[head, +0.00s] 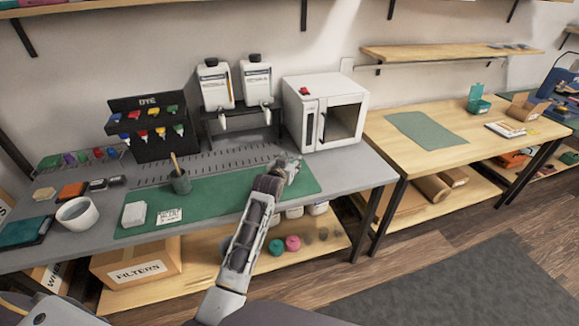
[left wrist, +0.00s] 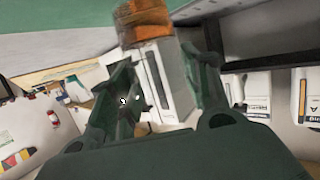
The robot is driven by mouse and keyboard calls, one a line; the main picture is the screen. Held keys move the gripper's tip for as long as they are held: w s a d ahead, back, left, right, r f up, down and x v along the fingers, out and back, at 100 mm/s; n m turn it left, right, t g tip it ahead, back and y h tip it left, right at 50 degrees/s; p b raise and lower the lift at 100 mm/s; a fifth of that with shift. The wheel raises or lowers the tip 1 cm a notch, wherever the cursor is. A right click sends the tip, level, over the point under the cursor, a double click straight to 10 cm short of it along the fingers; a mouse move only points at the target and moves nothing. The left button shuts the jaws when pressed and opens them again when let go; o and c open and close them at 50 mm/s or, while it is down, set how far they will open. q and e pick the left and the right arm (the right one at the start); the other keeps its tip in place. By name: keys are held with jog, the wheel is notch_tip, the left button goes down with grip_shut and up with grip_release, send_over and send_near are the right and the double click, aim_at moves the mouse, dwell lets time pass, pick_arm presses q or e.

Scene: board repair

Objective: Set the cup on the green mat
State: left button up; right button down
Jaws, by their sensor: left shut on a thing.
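My left gripper (head: 288,168) reaches over the right end of the green mat (head: 225,196) on the grey bench. The held thing is mostly hidden by the gripper in the head view. I cannot tell whether it touches the mat. My right gripper is not in view.
A dark green pot with a stick (head: 181,183), a white block (head: 134,214) and a label card (head: 168,216) occupy the mat's left part. A white tub (head: 77,214) stands left of it. A white oven-like box (head: 309,115) and dispensers (head: 216,84) stand behind.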

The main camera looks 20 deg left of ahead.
pick_arm(q)
jog(key=shift+f, duration=0.9)
jog(key=o, duration=1.1)
jog(key=shift+s+r, duration=0.2)
jog(key=shift+s, duration=0.05)
jog(key=shift+v, duration=1.8)
jog(key=shift+s+r+p, duration=0.1)
jog(key=shift+s+p, duration=0.2)
jog(key=shift+s, duration=0.1)
jog(key=shift+v, duration=0.8)
jog(key=shift+p+v, duration=0.4)
jog(key=shift+v, duration=2.35)
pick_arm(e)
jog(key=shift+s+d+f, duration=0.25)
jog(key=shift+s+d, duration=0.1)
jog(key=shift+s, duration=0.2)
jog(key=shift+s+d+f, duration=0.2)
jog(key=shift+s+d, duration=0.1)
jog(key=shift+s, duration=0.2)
